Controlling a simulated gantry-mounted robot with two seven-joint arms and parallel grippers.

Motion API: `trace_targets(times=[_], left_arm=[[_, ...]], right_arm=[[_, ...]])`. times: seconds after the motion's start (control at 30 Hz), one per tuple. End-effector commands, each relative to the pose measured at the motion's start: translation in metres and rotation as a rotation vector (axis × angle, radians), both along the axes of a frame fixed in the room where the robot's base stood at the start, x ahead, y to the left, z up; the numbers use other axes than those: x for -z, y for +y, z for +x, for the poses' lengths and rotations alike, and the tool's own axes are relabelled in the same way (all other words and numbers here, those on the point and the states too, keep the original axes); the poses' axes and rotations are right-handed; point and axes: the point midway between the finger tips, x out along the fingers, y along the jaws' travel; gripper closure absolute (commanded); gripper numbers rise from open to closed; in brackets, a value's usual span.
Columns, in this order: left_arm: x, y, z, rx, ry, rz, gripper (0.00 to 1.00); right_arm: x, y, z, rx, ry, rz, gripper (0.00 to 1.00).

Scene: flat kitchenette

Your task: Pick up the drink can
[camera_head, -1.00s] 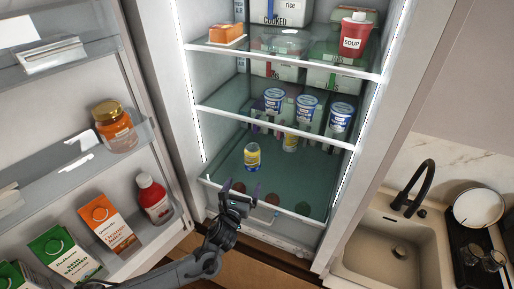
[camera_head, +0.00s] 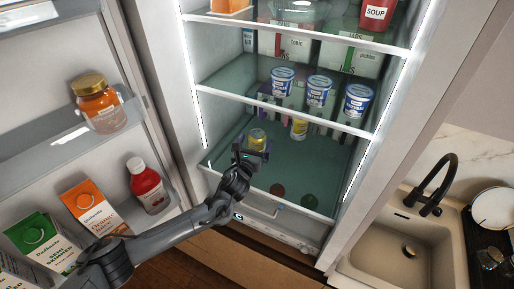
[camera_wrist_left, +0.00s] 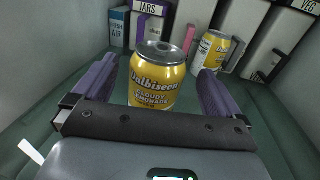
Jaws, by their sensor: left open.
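A yellow lemonade can (camera_head: 257,136) with a silver top stands upright on the lower glass shelf of the open fridge. In the left wrist view the near can (camera_wrist_left: 156,88) stands between the two purple fingers of my left gripper (camera_wrist_left: 157,76), with a gap on each side. My left gripper (camera_head: 252,152) is open and reaches in over the shelf's front edge. A second yellow can (camera_head: 299,128) stands farther back to the right; it also shows in the left wrist view (camera_wrist_left: 210,52). My right gripper is not in view.
Blue and white tubs (camera_head: 319,91) stand on the shelf above (camera_head: 235,100). Cartons and boxes stand behind the cans. The open fridge door (camera_head: 150,75) with jars and cartons is at left, a sink (camera_head: 395,245) at right.

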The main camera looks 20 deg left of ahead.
Motion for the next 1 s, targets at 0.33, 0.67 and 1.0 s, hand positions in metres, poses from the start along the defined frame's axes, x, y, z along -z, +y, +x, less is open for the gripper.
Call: trace_targets(times=[0.33, 0.67, 1.0], left_arm=[[0.007, 0.003, 0.036, 0.001, -0.002, -0.001, 0.01], [0.002, 0.004, 0.047, 0.0, 0.0, -0.001, 0.01], [0.003, 0.004, 0.047, 0.001, 0.0, -0.001, 0.31]], right_arm=[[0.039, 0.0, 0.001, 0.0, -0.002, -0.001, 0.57], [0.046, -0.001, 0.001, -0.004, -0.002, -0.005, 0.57], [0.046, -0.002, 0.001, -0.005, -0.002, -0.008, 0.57]])
